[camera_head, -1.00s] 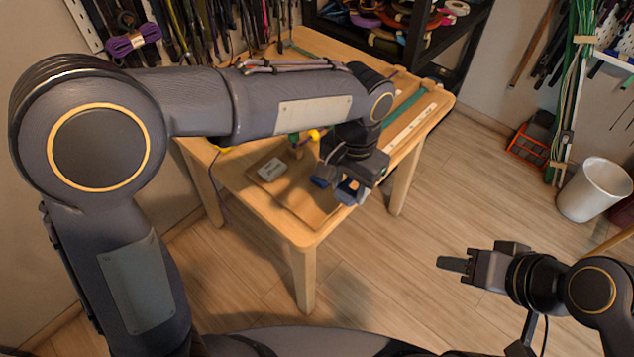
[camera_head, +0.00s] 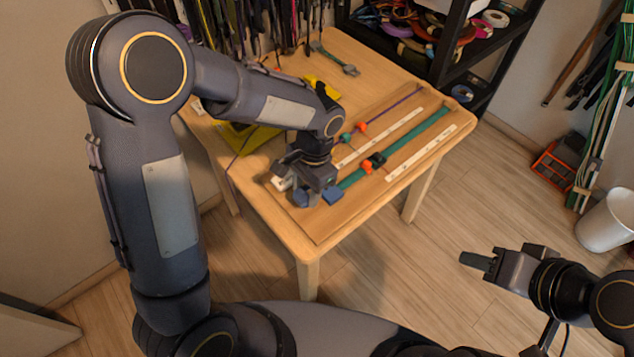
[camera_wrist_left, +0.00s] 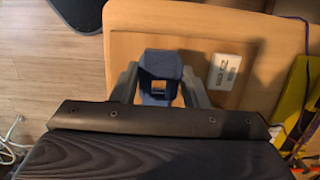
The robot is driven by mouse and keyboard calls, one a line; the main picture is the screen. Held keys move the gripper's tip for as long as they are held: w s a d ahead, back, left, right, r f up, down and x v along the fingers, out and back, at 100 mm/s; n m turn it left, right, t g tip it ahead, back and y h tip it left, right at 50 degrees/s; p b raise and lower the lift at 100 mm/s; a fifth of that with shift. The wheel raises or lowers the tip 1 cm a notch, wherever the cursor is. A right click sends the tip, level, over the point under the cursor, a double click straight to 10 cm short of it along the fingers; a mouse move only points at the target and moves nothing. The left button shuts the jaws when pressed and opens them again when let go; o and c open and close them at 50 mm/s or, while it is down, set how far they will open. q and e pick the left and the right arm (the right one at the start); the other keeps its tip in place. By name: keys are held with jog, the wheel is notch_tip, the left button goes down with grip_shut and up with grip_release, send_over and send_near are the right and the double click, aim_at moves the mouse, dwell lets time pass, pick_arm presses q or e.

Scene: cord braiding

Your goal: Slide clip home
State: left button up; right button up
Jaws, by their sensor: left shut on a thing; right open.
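My left gripper (camera_head: 318,197) is low over the front part of the wooden table. It is shut on a blue, frame-like piece (camera_wrist_left: 160,66) with a square opening, seen between the grey fingers in the left wrist view. I cannot tell whether this is the clip. A dark clip-like piece (camera_head: 377,158) and an orange one (camera_head: 367,168) sit at the green strap (camera_head: 420,132), to the right of the gripper. A green piece (camera_head: 345,138) and an orange piece (camera_head: 361,127) lie further back. My right gripper (camera_head: 476,262) is open and empty, off the table.
A white marked box (camera_wrist_left: 224,72) lies beside the left gripper. Two pale, ruler-like strips (camera_head: 421,153) run along the board. A yellow item (camera_head: 247,138) is at the table's left. A dark shelf stands behind. Clear floor lies between the table and right gripper.

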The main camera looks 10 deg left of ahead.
aim_at(306, 214)
pick_arm(q)
jog(key=shift+f+b, duration=2.65)
jog(key=shift+f, duration=0.9)
jog(key=shift+f, duration=0.2)
jog(key=o, duration=1.3)
jog(key=shift+r, duration=0.1)
jog(key=shift+w+d+r+p, duration=0.15)
jog(key=shift+r+p, duration=0.65)
jog(key=shift+r, duration=0.2)
jog(key=shift+w+d+r+p, duration=0.1)
jog(key=shift+w+r+p, duration=0.05)
jog(key=shift+r+p, duration=0.7)
jog(key=shift+w+d+r+p, duration=0.15)
jog(key=shift+r+p, duration=0.55)
jog(key=shift+r, duration=0.4)
